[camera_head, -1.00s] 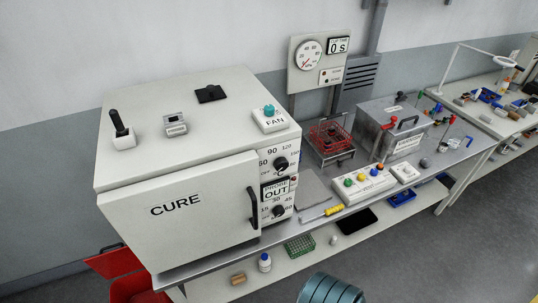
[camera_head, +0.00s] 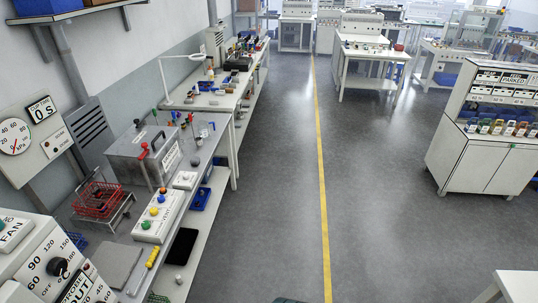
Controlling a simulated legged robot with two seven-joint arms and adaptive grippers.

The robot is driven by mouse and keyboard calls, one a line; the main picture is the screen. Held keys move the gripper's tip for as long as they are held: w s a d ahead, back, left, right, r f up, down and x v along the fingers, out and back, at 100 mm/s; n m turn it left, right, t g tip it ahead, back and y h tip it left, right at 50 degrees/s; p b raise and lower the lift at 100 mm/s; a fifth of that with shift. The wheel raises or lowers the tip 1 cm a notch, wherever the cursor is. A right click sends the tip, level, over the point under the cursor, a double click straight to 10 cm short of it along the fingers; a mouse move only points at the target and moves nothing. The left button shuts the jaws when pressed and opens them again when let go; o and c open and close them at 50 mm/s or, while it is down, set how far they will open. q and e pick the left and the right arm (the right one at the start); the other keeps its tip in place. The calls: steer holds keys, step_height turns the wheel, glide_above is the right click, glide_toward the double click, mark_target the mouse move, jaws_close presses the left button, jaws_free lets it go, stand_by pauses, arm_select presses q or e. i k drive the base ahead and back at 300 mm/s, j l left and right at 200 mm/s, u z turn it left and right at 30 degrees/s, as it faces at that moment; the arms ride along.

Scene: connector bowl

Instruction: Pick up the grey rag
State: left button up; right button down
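No rag can be made out for certain. A flat grey square piece (camera_head: 118,264) lies on the left bench in front of the red wire basket; I cannot tell whether it is cloth or a plate. A small dark grey lump (camera_head: 195,161) lies farther along the same bench, beside the metal bath box; it is too small to identify. Neither of my grippers is in view.
The bench holds a red wire basket (camera_head: 97,199), a metal box (camera_head: 147,154), a white button panel (camera_head: 158,215) and a yellow-handled tool (camera_head: 152,257). The oven (camera_head: 50,270) is cut off at lower left. A cabinet (camera_head: 485,150) stands right. The floor (camera_head: 265,190) between is clear.

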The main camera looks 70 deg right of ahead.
mark_target(195, 160)
steer(key=z, duration=1.7)
steer(key=i+l+u, duration=0.3)
steer(key=i+l, duration=1.45)
steer(key=i, duration=0.1)
